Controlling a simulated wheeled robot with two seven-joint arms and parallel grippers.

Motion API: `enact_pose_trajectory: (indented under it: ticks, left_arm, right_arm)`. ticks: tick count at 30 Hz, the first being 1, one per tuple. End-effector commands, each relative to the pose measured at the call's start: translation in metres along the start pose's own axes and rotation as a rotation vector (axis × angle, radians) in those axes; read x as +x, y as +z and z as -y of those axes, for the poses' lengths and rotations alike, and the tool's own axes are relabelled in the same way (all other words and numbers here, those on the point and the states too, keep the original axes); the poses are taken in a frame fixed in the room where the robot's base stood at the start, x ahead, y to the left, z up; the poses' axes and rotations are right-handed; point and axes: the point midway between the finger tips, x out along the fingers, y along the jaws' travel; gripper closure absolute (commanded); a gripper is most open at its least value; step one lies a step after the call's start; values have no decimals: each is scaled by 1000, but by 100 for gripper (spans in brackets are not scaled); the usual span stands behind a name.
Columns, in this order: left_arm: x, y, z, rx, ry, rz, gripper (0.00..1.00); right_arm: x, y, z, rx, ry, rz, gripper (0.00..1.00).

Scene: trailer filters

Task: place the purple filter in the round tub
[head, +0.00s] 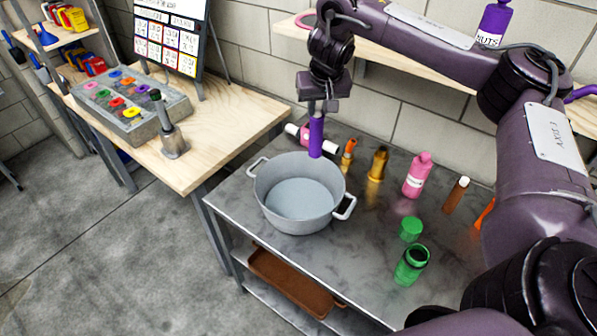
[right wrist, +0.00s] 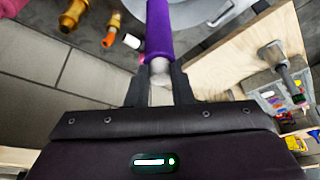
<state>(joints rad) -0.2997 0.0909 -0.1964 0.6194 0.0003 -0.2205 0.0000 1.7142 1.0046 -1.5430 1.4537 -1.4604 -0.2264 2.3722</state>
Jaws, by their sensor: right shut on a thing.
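The purple filter (head: 316,136) is a slim purple cylinder. My right gripper (head: 318,106) is shut on its upper end and holds it upright, just behind the far rim of the round tub. In the right wrist view the filter (right wrist: 159,30) sticks out between the two fingers (right wrist: 160,85), with a pale end at the grip. The round tub (head: 260,195) is a grey two-handled pot on the metal table, and its inside looks empty. Its rim shows at the top of the right wrist view (right wrist: 195,14). I cannot tell whether the filter touches the table. My left gripper is not in view.
A pink and white roller-like item (head: 298,131) lies behind the filter. Brass pieces (head: 378,165), a pink bottle (head: 417,176), a brown tube (head: 456,195) and a green jar (head: 411,265) stand right of the tub. A wooden table (head: 230,115) adjoins at left.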

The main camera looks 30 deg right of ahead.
Motion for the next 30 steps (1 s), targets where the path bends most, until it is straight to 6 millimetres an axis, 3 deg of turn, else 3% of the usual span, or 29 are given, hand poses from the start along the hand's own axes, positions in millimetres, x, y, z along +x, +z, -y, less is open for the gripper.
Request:
enact_pose_trajectory:
  ticks: [2, 7, 15, 19, 26, 30]
  left_arm:
    - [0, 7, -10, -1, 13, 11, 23]
    - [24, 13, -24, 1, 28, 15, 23]
    - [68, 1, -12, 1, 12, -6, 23]
    - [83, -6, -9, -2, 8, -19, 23]
    - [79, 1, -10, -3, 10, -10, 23]
    - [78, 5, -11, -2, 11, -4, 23]
  right_arm:
    - [7, 1, -8, 14, 4, 3, 100]
    - [46, 17, -10, 16, 7, 5, 100]
    - [114, 45, -10, 17, 5, 4, 100]
    - [138, 54, -10, 18, 5, 2, 100]
    - [151, 59, -10, 16, 6, 0, 100]
    - [170, 67, -10, 16, 8, 2, 100]
